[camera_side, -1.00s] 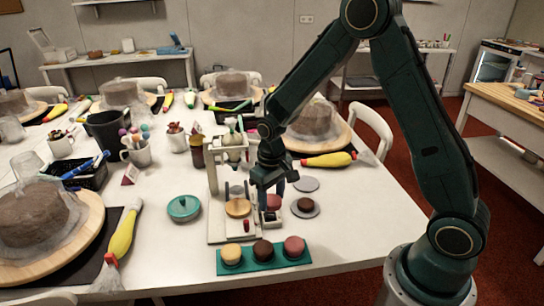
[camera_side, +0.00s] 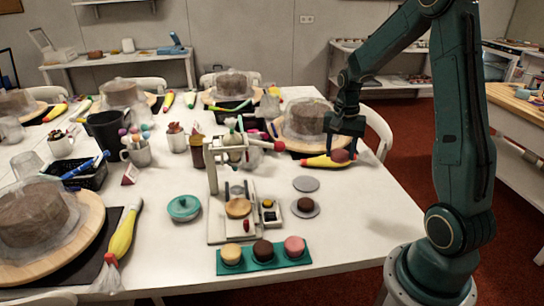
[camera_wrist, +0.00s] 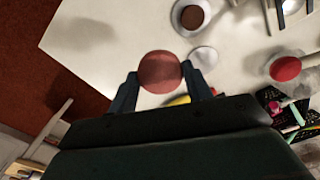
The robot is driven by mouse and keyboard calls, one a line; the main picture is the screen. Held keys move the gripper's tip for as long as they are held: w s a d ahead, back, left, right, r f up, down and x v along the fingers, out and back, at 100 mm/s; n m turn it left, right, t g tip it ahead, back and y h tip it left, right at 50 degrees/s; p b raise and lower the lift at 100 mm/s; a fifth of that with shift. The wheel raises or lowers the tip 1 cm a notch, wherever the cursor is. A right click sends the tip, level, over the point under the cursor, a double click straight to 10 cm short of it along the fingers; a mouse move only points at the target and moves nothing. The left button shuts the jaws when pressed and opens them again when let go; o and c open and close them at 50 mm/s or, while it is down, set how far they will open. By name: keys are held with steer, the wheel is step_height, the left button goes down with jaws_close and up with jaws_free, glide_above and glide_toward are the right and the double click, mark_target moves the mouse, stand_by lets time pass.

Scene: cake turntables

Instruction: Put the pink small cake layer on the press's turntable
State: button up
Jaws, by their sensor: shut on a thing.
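My gripper (camera_side: 342,146) is shut on a small pink cake layer (camera_side: 340,155), held in the air toward the right back of the white table. In the wrist view the pink layer (camera_wrist: 160,72) sits between the two fingertips (camera_wrist: 160,84). The press (camera_side: 214,180) stands mid-table, left of and nearer the camera than my gripper. A tan round piece (camera_side: 238,208) lies at its base under the press head; I cannot tell if it is a layer or the bare turntable.
A green tray (camera_side: 273,264) with tan, brown and pink layers is in front. An empty grey disc (camera_side: 306,184) and a disc with a brown layer (camera_side: 305,208) lie right of the press. A red-ended lever (camera_side: 279,146) juts right from the press. A wrapped cake (camera_side: 310,117) stands behind.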

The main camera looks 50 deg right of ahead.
steer(key=shift+s+d+r+m, duration=0.2)
steer(key=shift+s+d+m, duration=0.2)
steer(key=shift+s+d, duration=0.15)
steer(key=shift+f, duration=0.1)
glide_above(335, 209)
step_height(335, 209, down, 16)
stand_by(0.4)
steer(key=shift+f, duration=0.1)
steer(key=shift+f, duration=1.8)
steer(key=shift+f, duration=0.15)
steer(key=o, duration=0.7)
